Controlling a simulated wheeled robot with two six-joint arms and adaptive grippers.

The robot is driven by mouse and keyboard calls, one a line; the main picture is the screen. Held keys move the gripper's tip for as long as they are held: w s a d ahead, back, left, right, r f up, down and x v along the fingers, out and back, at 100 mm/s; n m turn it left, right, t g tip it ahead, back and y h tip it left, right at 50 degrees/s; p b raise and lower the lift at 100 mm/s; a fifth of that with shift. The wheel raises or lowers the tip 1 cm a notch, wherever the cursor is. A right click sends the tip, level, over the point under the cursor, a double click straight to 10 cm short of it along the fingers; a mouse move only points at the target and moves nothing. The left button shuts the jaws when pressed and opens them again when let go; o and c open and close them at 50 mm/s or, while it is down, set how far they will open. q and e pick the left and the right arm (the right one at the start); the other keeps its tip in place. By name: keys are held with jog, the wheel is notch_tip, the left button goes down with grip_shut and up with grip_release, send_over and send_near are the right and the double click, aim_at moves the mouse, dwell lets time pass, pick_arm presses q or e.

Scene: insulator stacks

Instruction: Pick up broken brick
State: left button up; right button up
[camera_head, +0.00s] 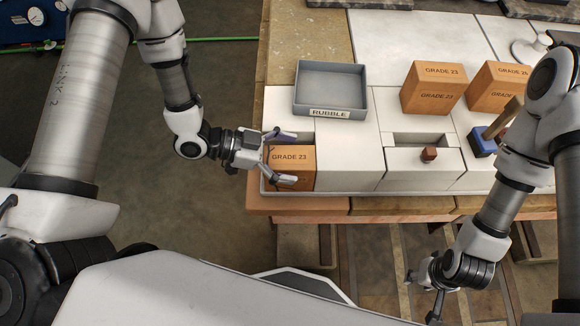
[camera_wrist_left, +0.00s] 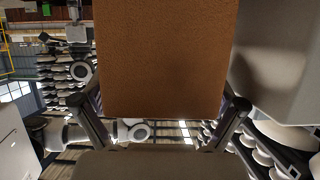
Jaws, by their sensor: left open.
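An orange-brown brick (camera_head: 291,157) marked GRADE 23 sits in a recess at the left front of the white worktop. My left gripper (camera_head: 283,158) is open, with one finger at the brick's back side and one at its front. In the left wrist view the brick (camera_wrist_left: 162,55) fills the upper middle between the spread fingers (camera_wrist_left: 163,122); I cannot tell whether they touch it. No break shows on its visible faces. My right gripper (camera_head: 423,297) hangs empty, fingers apart, in front of the table's front edge.
An empty grey tray (camera_head: 331,110) labelled RUBBLE stands behind the brick. Two GRADE bricks (camera_head: 434,88) (camera_head: 497,86) stand to the right. A small brown piece (camera_head: 428,154) sits by a slot. A blue-based tool (camera_head: 484,141) lies near my right arm.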

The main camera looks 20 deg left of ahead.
pick_arm(q)
jog(key=shift+a, duration=0.1)
grip_shut()
jog(key=shift+r, duration=0.15)
